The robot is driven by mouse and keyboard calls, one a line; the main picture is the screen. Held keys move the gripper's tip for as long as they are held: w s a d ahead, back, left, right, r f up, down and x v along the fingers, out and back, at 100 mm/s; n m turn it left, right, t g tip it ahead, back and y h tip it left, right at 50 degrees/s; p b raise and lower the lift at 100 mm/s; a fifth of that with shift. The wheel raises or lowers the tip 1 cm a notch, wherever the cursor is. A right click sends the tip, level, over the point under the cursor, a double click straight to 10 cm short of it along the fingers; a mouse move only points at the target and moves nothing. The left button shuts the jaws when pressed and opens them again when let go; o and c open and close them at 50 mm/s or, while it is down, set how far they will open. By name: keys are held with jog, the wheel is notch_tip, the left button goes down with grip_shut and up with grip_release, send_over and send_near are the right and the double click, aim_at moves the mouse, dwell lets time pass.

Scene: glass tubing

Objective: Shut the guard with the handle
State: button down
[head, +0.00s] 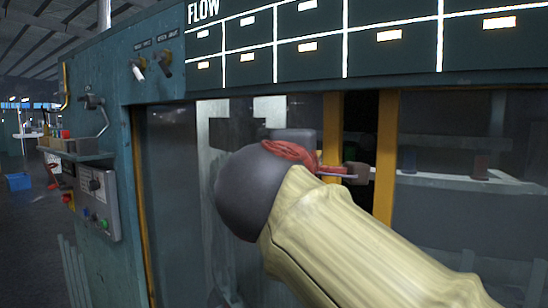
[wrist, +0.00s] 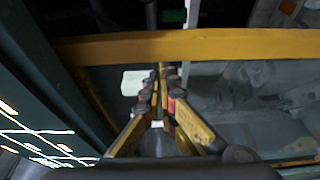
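The guard is a glazed sliding panel with yellow uprights. One upright (head: 385,160) stands right of a dark narrow gap, and another (head: 333,120) stands left of it. In the wrist view a yellow frame bar (wrist: 230,44) crosses the top. My gripper (wrist: 160,80) points at this bar, its two fingers close together at the tips. Whether anything is between them is unclear. In the head view my arm hides most of the gripper; a small dark block (head: 356,173) shows by the gap, and I cannot tell if it is the handle or a fingertip.
A dark board marked FLOW (head: 365,40) spans the top of the machine. A grey control box (head: 98,200) with knobs and buttons is on its left side, under a small shelf (head: 75,153). A blue bin (head: 18,181) stands on the open floor at far left.

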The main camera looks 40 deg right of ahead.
aim_at(328, 151)
jog(key=shift+s+d, duration=0.15)
jog(key=shift+s, duration=0.7)
jog(key=shift+s+d, duration=0.15)
jog(key=shift+s, duration=0.65)
